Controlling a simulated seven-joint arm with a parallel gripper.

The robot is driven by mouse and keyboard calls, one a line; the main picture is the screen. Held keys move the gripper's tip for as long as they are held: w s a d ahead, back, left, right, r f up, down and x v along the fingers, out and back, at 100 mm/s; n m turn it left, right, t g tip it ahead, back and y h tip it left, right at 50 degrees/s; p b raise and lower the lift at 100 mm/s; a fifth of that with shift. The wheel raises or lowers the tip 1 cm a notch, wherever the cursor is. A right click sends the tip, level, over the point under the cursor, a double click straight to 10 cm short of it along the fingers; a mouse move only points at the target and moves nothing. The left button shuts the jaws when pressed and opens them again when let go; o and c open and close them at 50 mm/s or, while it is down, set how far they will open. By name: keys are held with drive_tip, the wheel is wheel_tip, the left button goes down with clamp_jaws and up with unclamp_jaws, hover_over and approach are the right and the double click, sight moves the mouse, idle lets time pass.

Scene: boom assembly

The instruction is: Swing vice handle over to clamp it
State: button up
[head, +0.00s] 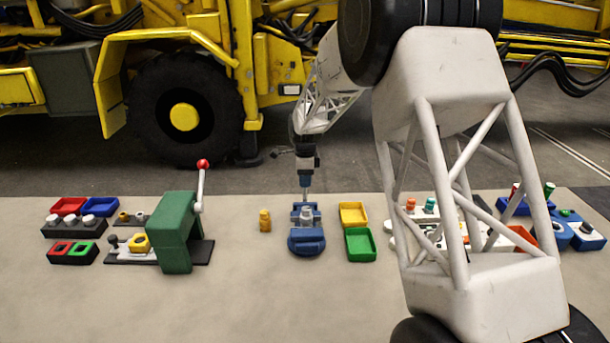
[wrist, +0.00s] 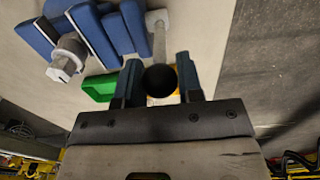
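The blue vice (head: 306,241) stands on the table in the middle of the head view. In the wrist view its blue body (wrist: 96,36) fills the upper left, with a grey bolt-like part (wrist: 66,57). The vice handle is a pale rod (wrist: 159,42) ending in a black ball knob (wrist: 160,80). My gripper (head: 305,189) points down at the vice from above and behind. In the wrist view the two dark blue fingers of my gripper (wrist: 160,75) stand apart, one on each side of the knob. Whether they press on it cannot be told.
A yellow tray (head: 353,214) and a green tray (head: 361,245) stand right of the vice. A small yellow object (head: 265,221) stands left of it. A green press (head: 175,235) with a red-knobbed lever is farther left. The table front is clear. My arm hides some objects at right.

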drive_tip(key=shift+c, duration=0.5)
drive_tip(key=shift+a, duration=0.15)
drive_tip(key=shift+a+f, duration=0.15)
drive_tip(key=shift+a, duration=1)
drive_tip(key=shift+a, duration=0.15)
drive_tip(key=shift+a+f, duration=0.2)
drive_tip(key=shift+a, duration=0.3)
drive_tip(key=shift+a+f, duration=0.15)
drive_tip(key=shift+a, duration=0.3)
